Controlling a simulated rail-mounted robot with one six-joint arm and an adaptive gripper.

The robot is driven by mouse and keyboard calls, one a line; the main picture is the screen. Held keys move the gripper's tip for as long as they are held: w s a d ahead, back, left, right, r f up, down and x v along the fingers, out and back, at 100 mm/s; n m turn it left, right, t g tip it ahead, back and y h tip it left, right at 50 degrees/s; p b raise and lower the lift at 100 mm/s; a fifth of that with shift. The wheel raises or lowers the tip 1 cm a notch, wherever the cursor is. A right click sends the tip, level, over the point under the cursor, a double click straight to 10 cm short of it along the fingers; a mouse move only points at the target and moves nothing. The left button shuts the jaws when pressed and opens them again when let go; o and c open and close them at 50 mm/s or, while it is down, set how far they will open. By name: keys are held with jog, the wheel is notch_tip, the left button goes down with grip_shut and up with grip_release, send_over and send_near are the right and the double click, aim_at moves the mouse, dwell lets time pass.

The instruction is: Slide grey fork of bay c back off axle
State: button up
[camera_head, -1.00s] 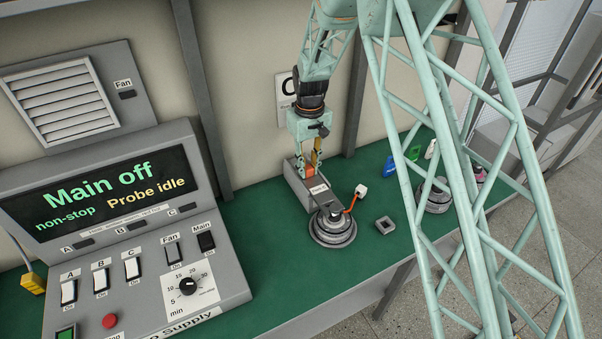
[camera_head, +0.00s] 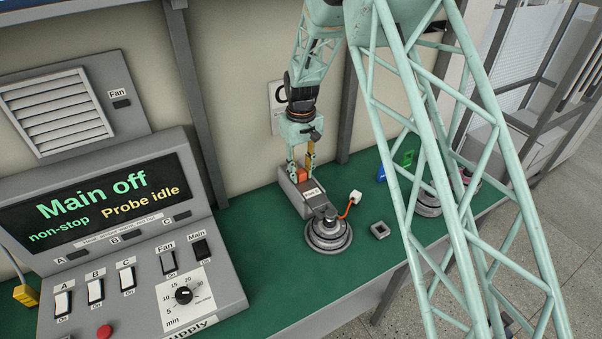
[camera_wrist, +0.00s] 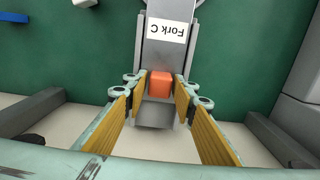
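The grey fork (camera_head: 308,196) of bay C lies on the green bench, its label reading "Fork C" in the wrist view (camera_wrist: 168,32). Its front end reaches over the round grey hub motor (camera_head: 328,236), at the axle; the exact fit there is too small to tell. An orange block (camera_wrist: 161,84) stands on the fork's rear part. My gripper (camera_wrist: 160,92) is low over that rear part, its yellow-padded fingers on either side of the orange block. Gaps show between the pads and the block in the wrist view, so the gripper looks open.
Another hub (camera_head: 428,200) is partly behind my lattice arm. The control console (camera_head: 120,240) stands left, its screen reading "Main off" and "Probe idle".

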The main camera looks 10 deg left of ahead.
notch_tip(320, 180, up, 12)
dwell(0.7)
jog(key=shift+c, duration=0.4)
